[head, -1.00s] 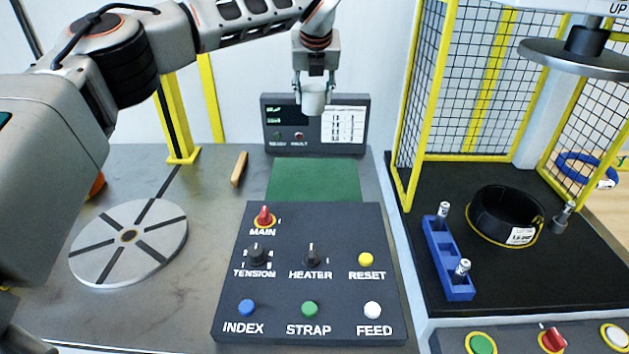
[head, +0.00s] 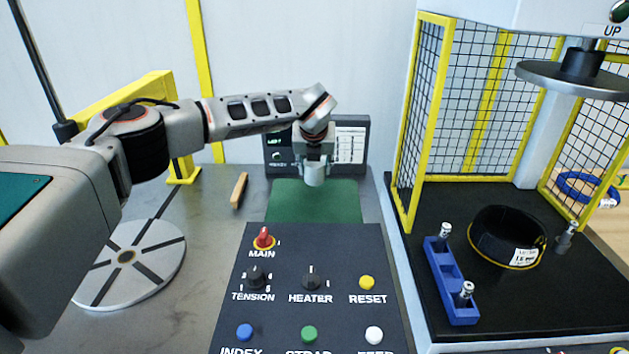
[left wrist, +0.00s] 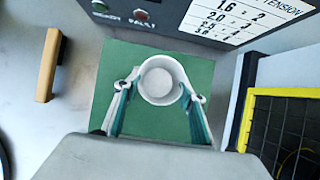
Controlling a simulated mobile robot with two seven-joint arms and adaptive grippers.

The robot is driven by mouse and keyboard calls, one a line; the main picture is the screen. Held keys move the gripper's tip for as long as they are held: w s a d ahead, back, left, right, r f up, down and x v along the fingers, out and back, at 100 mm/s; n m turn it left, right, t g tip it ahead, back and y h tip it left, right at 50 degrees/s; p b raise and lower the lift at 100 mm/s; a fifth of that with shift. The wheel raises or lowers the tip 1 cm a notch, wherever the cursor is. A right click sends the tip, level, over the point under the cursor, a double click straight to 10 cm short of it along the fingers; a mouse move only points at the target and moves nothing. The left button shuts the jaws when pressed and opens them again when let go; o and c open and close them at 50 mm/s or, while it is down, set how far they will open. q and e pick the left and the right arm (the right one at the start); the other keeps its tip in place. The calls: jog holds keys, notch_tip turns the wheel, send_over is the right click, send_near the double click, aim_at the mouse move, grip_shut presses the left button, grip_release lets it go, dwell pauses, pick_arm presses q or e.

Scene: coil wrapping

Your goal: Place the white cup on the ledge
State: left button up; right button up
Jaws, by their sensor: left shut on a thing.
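The small white cup (head: 315,175) is upright between the fingertips of my left gripper (head: 314,161), which is shut on it. It hangs in front of the grey display box and over the green mat (head: 300,203); I cannot tell how far above the mat it is. In the left wrist view, the cup (left wrist: 158,66) shows from above, empty, with the fingers of my left gripper (left wrist: 160,90) on both sides. No part is clearly marked as the ledge. My right gripper is not in view.
The display box (head: 352,150) stands behind the cup. A wooden-handled bar (head: 239,190) lies to the left. The button panel (head: 333,251) is in front of the mat. A yellow-framed mesh cage (head: 428,120) stands to the right, and a slotted turntable (head: 150,262) at left.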

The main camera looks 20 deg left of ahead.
aim_at(315, 180)
pick_arm(q)
jog(key=shift+f, duration=2.1)
jog(key=shift+f, duration=0.2)
jog(key=o, duration=1)
jog(key=shift+r, duration=0.1)
